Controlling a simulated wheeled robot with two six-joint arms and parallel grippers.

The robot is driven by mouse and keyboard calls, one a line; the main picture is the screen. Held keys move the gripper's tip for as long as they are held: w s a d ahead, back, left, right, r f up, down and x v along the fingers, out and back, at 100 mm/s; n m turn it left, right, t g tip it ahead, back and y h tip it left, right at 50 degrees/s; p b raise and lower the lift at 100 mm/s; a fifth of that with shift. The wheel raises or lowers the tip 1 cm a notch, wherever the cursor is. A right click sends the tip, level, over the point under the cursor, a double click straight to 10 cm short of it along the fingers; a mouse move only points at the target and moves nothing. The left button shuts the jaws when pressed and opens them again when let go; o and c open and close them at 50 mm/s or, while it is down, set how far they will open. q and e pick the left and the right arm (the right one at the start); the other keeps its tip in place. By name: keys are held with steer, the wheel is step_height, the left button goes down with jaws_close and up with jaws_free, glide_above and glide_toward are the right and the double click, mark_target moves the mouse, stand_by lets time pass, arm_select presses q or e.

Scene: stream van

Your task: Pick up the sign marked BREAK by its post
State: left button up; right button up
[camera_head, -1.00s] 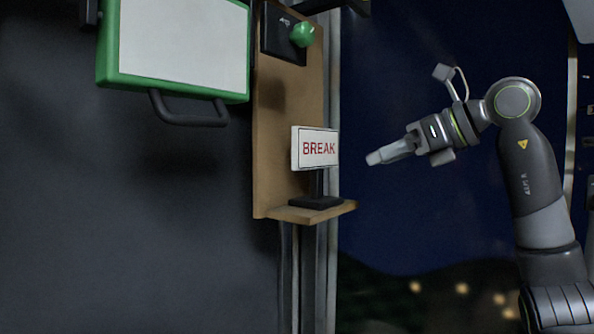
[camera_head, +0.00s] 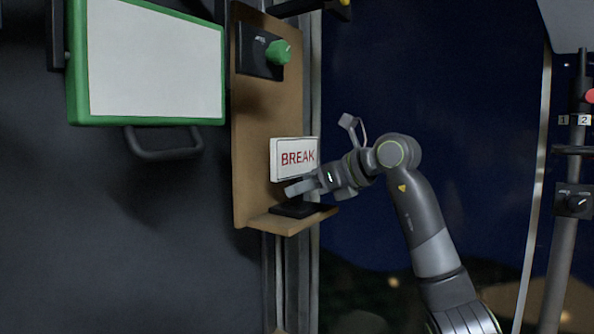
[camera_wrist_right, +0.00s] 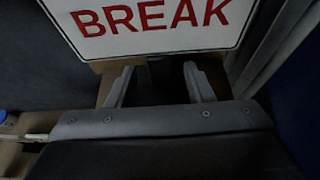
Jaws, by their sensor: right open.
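The sign marked BREAK (camera_head: 296,157) is a white plate with red letters. It stands upright on a dark base (camera_head: 292,210) on a small wooden shelf (camera_head: 277,225). My right gripper (camera_head: 291,189) is at the sign's lower edge, just above the base. In the right wrist view the sign plate (camera_wrist_right: 150,25) fills the top. The dark post (camera_wrist_right: 160,72) shows below it, between the two open fingers of my right gripper (camera_wrist_right: 158,82), with space on both sides. My left gripper is not in view.
A wooden back panel (camera_head: 262,120) rises behind the sign, with a green knob (camera_head: 279,52) on a black plate near its top. A green-framed white board (camera_head: 155,65) with a dark handle hangs to the left. A pole with controls (camera_head: 565,230) stands at the far right.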

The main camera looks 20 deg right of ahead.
steer(key=shift+p+x, duration=0.4)
steer(key=shift+x, duration=1.1)
steer(key=shift+s, duration=0.1)
steer(key=shift+c, duration=0.5)
steer(key=shift+r, duration=0.1)
jaws_close()
